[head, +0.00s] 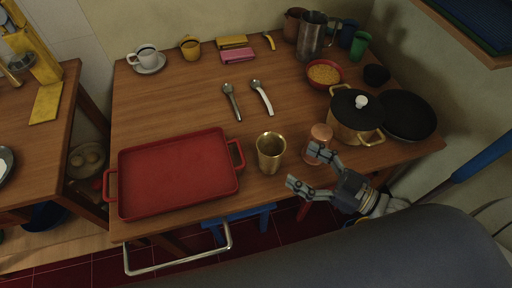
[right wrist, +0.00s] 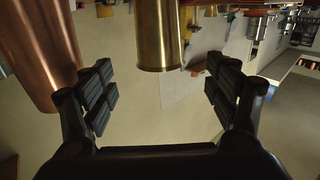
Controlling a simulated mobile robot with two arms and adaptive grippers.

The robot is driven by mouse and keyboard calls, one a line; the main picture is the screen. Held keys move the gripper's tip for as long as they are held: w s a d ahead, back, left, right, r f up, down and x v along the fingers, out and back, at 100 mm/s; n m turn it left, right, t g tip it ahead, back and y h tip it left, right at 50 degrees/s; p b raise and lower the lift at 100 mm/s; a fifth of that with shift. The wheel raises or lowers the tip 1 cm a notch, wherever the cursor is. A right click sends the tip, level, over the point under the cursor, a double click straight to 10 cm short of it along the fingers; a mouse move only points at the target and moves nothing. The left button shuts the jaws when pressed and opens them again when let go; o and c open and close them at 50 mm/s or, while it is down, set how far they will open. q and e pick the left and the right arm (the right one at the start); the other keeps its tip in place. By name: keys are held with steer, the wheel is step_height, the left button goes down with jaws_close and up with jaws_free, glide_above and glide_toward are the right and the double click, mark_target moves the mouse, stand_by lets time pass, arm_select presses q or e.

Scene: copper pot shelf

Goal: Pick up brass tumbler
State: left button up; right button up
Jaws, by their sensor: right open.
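The brass tumbler (head: 270,153) stands upright on the wooden table near its front edge, right of the red tray. My right gripper (head: 300,167) is open and empty, just right of the tumbler, with its fingers pointing towards it. In the right wrist view the tumbler (right wrist: 158,38) shows at the top, ahead of and between the two open fingers (right wrist: 162,95), apart from both. A copper cup (head: 319,137) stands beside the upper finger, partly hidden by it. The copper cup (right wrist: 38,50) also fills the upper left of the wrist view. My left gripper is not in view.
The red tray (head: 176,172) lies left of the tumbler. A lidded pot (head: 352,122) and a black pan (head: 407,116) stand to the right. Two spoons (head: 263,97) lie behind, with a red bowl (head: 323,76) farther right. The table's middle is mostly clear.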

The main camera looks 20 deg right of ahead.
mark_target(259, 140)
steer(key=x, duration=0.9)
steer(key=shift+d+r, duration=0.1)
steer(key=shift+r, duration=0.05)
steer(key=shift+w+a, duration=0.35)
steer(key=shift+w, duration=0.05)
steer(key=shift+c, duration=1.1)
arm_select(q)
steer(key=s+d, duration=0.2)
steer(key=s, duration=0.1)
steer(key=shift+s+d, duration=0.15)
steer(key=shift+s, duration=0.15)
arm_select(e)
steer(key=c, duration=1)
